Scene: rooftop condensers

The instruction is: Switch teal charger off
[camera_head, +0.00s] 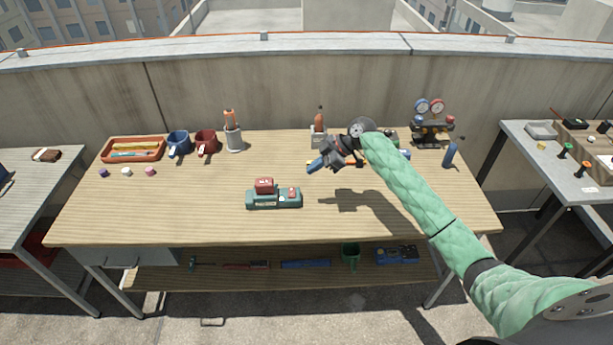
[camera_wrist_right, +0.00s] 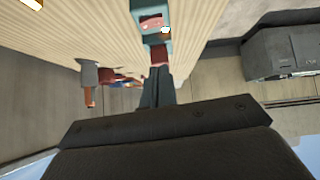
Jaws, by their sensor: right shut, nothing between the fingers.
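The teal charger (camera_head: 273,200) sits on the wooden workbench, left of my right gripper. A red block (camera_head: 264,185) sits on its left part, and a small red and white piece (camera_head: 291,193) shows on its right part. In the right wrist view the charger (camera_wrist_right: 137,20) is at the top, partly cut off by the frame. My right gripper (camera_head: 316,165) is shut and empty, in the air above the bench, behind and to the right of the charger, apart from it. Its dark fingers show in the wrist view (camera_wrist_right: 157,88). My left gripper is not in view.
A gauge set (camera_head: 432,127) and a blue cylinder (camera_head: 450,154) stand at right. The bench front is mostly clear.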

